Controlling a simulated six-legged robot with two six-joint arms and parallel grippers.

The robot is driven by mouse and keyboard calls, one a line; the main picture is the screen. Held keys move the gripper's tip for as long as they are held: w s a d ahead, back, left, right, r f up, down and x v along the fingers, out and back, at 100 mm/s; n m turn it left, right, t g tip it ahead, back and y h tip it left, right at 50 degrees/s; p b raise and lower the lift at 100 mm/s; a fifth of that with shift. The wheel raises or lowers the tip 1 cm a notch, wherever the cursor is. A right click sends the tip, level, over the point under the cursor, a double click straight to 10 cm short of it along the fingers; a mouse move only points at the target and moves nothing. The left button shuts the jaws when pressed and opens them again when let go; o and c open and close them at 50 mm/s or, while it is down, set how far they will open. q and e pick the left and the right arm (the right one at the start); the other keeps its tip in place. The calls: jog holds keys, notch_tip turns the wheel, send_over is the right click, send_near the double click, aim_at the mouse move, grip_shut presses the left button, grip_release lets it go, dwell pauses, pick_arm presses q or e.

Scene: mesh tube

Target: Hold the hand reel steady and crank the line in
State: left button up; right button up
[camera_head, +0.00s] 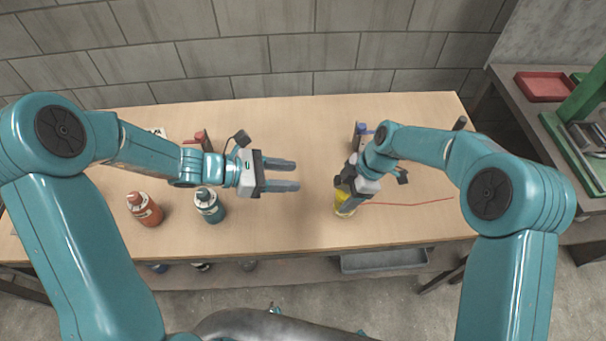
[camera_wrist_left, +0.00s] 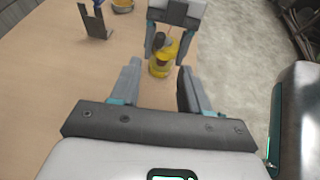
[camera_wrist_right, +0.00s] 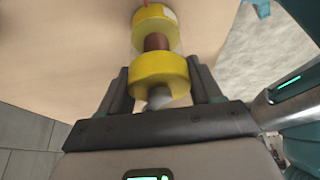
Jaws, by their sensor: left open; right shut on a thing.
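The hand reel is a yellow spool (camera_head: 345,202) with a reddish-brown core. It stands out from my right gripper near the table's front edge. The right wrist view shows its two yellow flanges (camera_wrist_right: 160,75) and a grey handle (camera_wrist_right: 159,97) between the fingers. My right gripper (camera_wrist_right: 160,92) is shut on that grey handle. A thin red line (camera_head: 405,204) runs from the reel rightward. My left gripper (camera_head: 298,175) is open and empty, left of the reel and apart from it. The reel shows beyond its fingers in the left wrist view (camera_wrist_left: 160,62).
An orange bottle (camera_head: 145,208) and a teal bottle (camera_head: 208,204) stand at the table's left. A dark stand with a blue part (camera_head: 361,135) is behind the reel. A red-topped item (camera_head: 200,137) is at the back left. The middle of the wooden table (camera_head: 290,130) is clear.

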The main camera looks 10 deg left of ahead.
pick_arm(q)
jog(key=shift+s+a+r, duration=0.1)
jog(key=shift+a, duration=0.1)
jog(key=c, duration=0.7)
jog(key=f+n, duration=0.1)
jog(key=a+f+n+y, duration=0.1)
jog(key=s+f+n+y, duration=0.1)
jog(key=shift+a+f, duration=0.1)
jog(key=shift+a, duration=0.15)
grip_shut()
jog(key=s+d+r+t+y, duration=0.1)
jog(key=s+d+r+y, duration=0.2)
jog(key=r, duration=0.4)
jog(key=r+x, duration=0.1)
jog(key=x, duration=1)
jog(key=shift+w+d+f+n, duration=0.2)
jog(key=shift+w+d+n, duration=0.2)
jog(key=shift+w+d, duration=0.15)
